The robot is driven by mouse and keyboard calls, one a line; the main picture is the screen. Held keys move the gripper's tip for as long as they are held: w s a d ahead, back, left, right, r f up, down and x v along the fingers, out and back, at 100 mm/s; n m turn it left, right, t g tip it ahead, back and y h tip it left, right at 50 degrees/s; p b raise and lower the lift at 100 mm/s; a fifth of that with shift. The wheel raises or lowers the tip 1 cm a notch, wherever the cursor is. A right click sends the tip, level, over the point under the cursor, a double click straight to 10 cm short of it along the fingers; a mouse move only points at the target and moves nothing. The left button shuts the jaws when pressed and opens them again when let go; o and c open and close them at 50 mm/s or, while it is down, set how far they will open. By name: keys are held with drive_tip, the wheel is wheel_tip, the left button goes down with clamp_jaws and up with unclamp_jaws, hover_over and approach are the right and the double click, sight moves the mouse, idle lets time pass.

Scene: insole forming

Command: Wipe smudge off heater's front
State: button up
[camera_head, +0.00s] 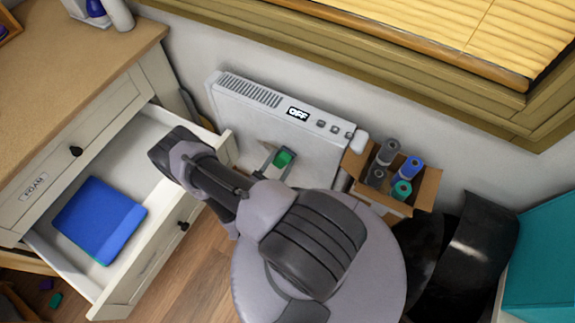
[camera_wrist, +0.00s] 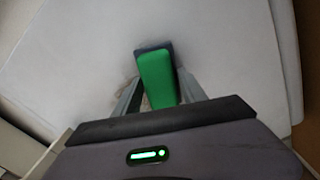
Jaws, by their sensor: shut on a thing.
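The white heater (camera_head: 275,118) stands against the wall, with a display reading OFF and several buttons on its top edge. Its pale front panel fills most of the wrist view (camera_wrist: 230,50). My gripper (camera_head: 276,163) is shut on a green block with a dark pad (camera_head: 285,157) and holds it at the heater's front. In the wrist view the green block (camera_wrist: 156,75) sits between the fingers, its dark pad end at or very near the panel; I cannot tell if it touches. A faint brownish smudge (camera_wrist: 127,76) shows on the panel left of the block, partly hidden by block and finger.
An open drawer (camera_head: 150,262) with blue foam (camera_head: 100,220) juts out at the left, close to my arm. A cardboard box (camera_head: 423,189) of rolls stands right of the heater. A black curved object (camera_head: 470,250) and a teal box (camera_head: 545,255) are farther right.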

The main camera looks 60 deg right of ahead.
sight(256, 137)
drive_tip(key=shift+w+a+b, duration=0.1)
drive_tip(key=shift+w+b, duration=0.65)
drive_tip(key=shift+w, duration=1.5)
drive_tip(key=w+b, duration=0.1)
drive_tip(key=w, duration=0.1)
drive_tip(key=shift+w+a+f, duration=0.1)
drive_tip(key=shift+w+a, duration=0.05)
drive_tip(key=shift+w, duration=0.2)
drive_tip(key=shift+w+a+b, duration=0.1)
drive_tip(key=shift+w+b, duration=0.4)
drive_tip(key=shift+w, duration=1.55)
wheel_tip(256, 137, up, 2)
drive_tip(key=shift+w+r+p, duration=0.1)
drive_tip(key=shift+p, duration=0.6)
drive_tip(key=shift+s+d+p, duration=0.2)
drive_tip(key=shift+s+p, duration=0.35)
drive_tip(key=shift+s, duration=1.9)
drive_tip(key=shift+s+d+p, duration=0.2)
drive_tip(key=shift+s+p, duration=0.3)
drive_tip(key=shift+s, duration=1.95)
drive_tip(key=shift+s+d+p, duration=0.2)
drive_tip(key=shift+s+p, duration=0.35)
drive_tip(key=shift+s, duration=1.9)
drive_tip(key=shift+a, duration=0.1)
